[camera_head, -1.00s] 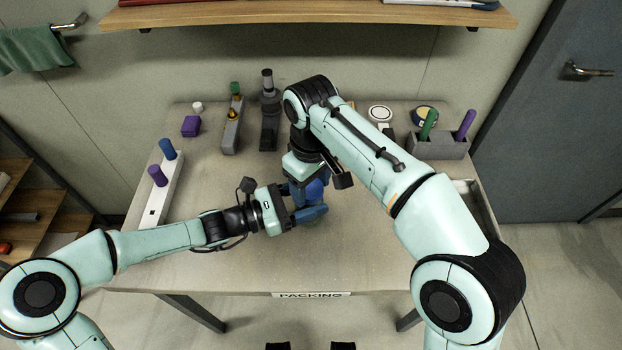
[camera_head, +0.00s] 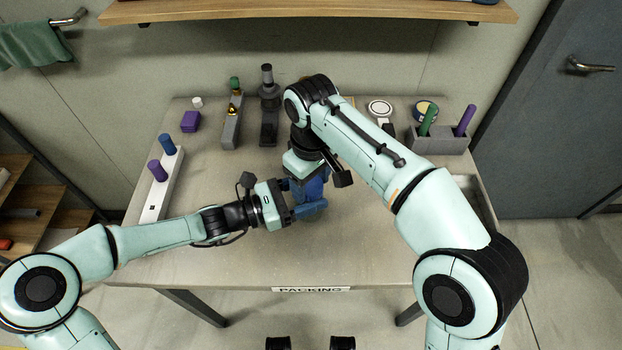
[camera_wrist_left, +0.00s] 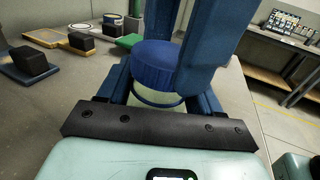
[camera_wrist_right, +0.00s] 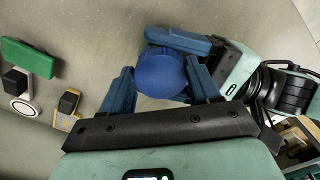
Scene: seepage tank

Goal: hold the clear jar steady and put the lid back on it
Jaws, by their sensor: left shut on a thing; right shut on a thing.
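The blue ribbed lid (camera_wrist_left: 157,66) is between the blue fingers of my right gripper (camera_head: 314,190), which comes down from above. The lid's round top also shows in the right wrist view (camera_wrist_right: 160,74). The clear jar (camera_wrist_left: 158,99) is between the fingers of my left gripper (camera_head: 303,203), directly below the lid. Only its rim and upper part show in the left wrist view; the fingers and lid hide most of it. The lid is over the jar mouth, very close to the rim. I cannot tell whether it is seated.
A white block with a purple and a blue peg (camera_head: 165,185) stands at left. A purple box (camera_head: 190,122), grey holders (camera_head: 231,128) and a dark tool (camera_head: 268,115) stand behind. A grey pen holder (camera_head: 440,142) is at back right. The front of the table (camera_head: 220,270) is clear.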

